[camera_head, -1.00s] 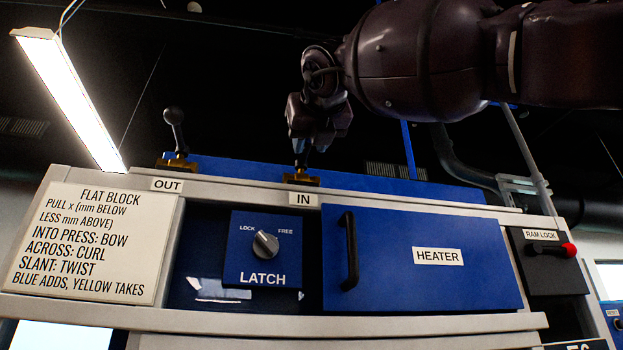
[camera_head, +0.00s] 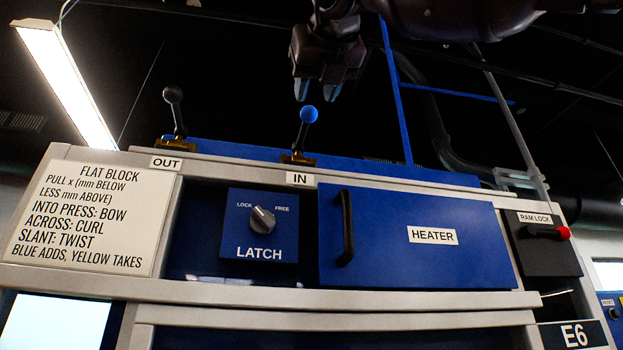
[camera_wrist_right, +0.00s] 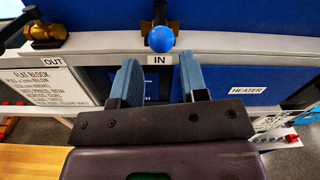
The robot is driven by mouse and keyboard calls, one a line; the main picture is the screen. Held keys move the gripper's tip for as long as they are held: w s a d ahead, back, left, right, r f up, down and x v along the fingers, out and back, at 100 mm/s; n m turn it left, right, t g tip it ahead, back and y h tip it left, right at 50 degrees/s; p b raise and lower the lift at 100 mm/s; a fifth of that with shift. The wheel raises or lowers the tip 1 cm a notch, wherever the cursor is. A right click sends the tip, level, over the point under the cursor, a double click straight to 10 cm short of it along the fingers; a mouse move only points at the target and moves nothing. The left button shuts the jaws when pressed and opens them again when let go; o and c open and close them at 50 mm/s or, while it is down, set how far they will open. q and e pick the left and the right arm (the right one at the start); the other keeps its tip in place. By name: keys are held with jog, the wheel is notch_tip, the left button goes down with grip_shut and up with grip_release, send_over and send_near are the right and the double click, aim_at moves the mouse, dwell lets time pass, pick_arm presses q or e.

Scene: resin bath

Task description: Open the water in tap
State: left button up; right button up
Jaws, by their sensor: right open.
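The IN tap is a lever with a blue ball knob (camera_head: 308,114) on a brass base, standing behind the IN label (camera_head: 299,179) on the machine's top edge. It stands nearly upright, leaning slightly right in the head view. My right gripper (camera_head: 317,92) is open and empty just above the knob, fingers pointing down. In the right wrist view the blue knob (camera_wrist_right: 161,38) appears beyond the gap between the fingertips (camera_wrist_right: 158,65), and no contact shows. My left gripper is not in view.
The OUT lever (camera_head: 174,106), with a dark knob, stands to the left. Below are the instruction sign (camera_head: 88,215), the latch dial (camera_head: 262,219), the heater door (camera_head: 430,255) with its black handle (camera_head: 346,228), and the red-tipped ram lock (camera_head: 547,232). Blue posts rise behind.

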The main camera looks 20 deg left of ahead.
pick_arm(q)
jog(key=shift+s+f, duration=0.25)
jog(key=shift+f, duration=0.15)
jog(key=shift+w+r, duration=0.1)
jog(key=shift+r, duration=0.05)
pick_arm(e)
jog(key=v, duration=0.2)
jog(key=shift+s+d, duration=0.15)
jog(key=shift+s, duration=0.15)
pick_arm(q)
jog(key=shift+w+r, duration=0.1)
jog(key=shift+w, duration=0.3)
